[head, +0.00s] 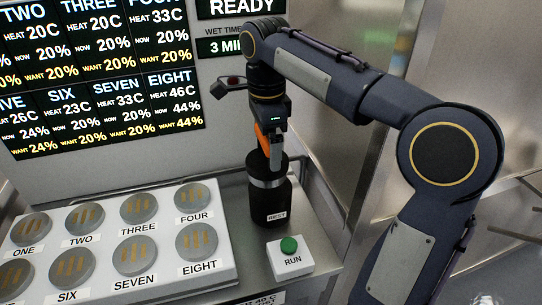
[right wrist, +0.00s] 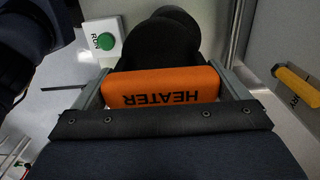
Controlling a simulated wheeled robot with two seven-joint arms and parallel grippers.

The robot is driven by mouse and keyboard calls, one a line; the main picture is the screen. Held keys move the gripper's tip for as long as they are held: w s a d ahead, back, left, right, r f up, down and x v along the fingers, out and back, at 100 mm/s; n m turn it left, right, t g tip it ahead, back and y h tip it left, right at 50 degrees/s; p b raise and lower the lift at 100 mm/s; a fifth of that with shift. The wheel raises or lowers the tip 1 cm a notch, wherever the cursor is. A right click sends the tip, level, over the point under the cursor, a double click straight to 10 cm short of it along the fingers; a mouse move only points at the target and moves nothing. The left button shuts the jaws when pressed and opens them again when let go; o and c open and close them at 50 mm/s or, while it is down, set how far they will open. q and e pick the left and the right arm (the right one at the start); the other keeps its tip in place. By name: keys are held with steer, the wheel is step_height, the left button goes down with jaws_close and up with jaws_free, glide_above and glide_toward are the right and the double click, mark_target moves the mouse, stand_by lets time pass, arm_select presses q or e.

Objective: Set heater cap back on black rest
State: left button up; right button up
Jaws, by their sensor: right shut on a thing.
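My right gripper (head: 272,160) is shut on the orange handle of the heater cap (head: 262,140). In the right wrist view the orange handle (right wrist: 162,88), marked HEATER, sits between the two fingers. The black rest (head: 270,204), a dark cylinder with a REST label, stands upright directly below the gripper. A silver band shows near its top. The gripper's fingers hide part of the joint, so I cannot tell whether the cap touches the rest. In the right wrist view, black round shapes (right wrist: 160,45) lie just beyond the handle. My left gripper is not in view.
The green RUN button (head: 289,244) is on a white box in front of the rest. A white panel (head: 120,285) with several numbered round discs lies to the left. Display screens (head: 100,80) stand behind. A metal wall is at the right. Another yellow handle (right wrist: 298,86) shows in the right wrist view.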

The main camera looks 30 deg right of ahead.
steer(key=f, duration=0.1)
steer(key=w+d+f, duration=0.1)
steer(key=f, duration=0.1)
steer(key=shift+w+d, duration=0.35)
steer(key=shift+w+f, duration=0.1)
steer(key=shift+f, duration=1.55)
steer(key=shift+f, duration=0.15)
steer(key=o, duration=1.5)
steer(key=shift+o, duration=0.2)
step_height(320, 180, up, 12)
steer(key=shift+r+p, duration=0.15)
steer(key=shift+p, duration=0.6)
